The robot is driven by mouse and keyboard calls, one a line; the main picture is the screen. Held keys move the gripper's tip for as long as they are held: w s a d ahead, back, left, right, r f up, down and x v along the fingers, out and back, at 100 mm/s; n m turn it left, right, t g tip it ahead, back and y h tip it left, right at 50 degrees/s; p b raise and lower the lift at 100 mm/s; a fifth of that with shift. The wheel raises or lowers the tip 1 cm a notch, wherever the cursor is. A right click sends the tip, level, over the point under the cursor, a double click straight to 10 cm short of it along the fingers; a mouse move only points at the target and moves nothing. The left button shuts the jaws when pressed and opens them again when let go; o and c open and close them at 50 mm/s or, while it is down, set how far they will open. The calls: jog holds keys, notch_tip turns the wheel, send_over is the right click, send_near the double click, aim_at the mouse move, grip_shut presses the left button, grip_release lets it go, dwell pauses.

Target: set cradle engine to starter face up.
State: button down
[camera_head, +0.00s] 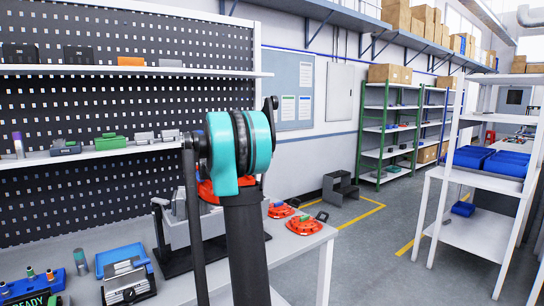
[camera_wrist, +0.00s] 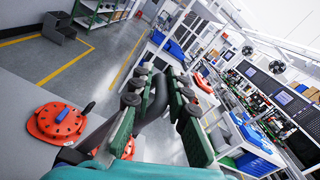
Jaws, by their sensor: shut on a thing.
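The cradle (camera_head: 175,262) has a black base and stands on the workbench, with a grey engine block (camera_head: 180,232) on it. My arm covers much of both, so I cannot tell which face of the engine is up. My gripper (camera_wrist: 158,88) has green fingers with dark round pads in the wrist view. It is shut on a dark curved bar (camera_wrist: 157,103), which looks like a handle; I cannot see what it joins. In the head view my gripper is hidden behind my arm.
Red-orange round parts (camera_head: 304,226) lie on the bench's right end; one also shows in the wrist view (camera_wrist: 58,122). A blue box (camera_head: 122,258) and small devices (camera_head: 128,285) are at the bench's front left. A white rack (camera_head: 470,225) stands right, across open floor.

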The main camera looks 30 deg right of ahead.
jog(key=shift+w+r+n, duration=0.1)
jog(key=shift+w+n, duration=0.4)
jog(key=shift+w, duration=0.55)
jog(key=shift+w+a, duration=0.15)
jog(key=shift+w, duration=0.7)
jog(key=c, duration=1.6)
grip_release()
jog(key=shift+w, duration=0.15)
jog(key=a, duration=0.8)
jog(key=s+a, duration=0.1)
jog(key=a, duration=0.3)
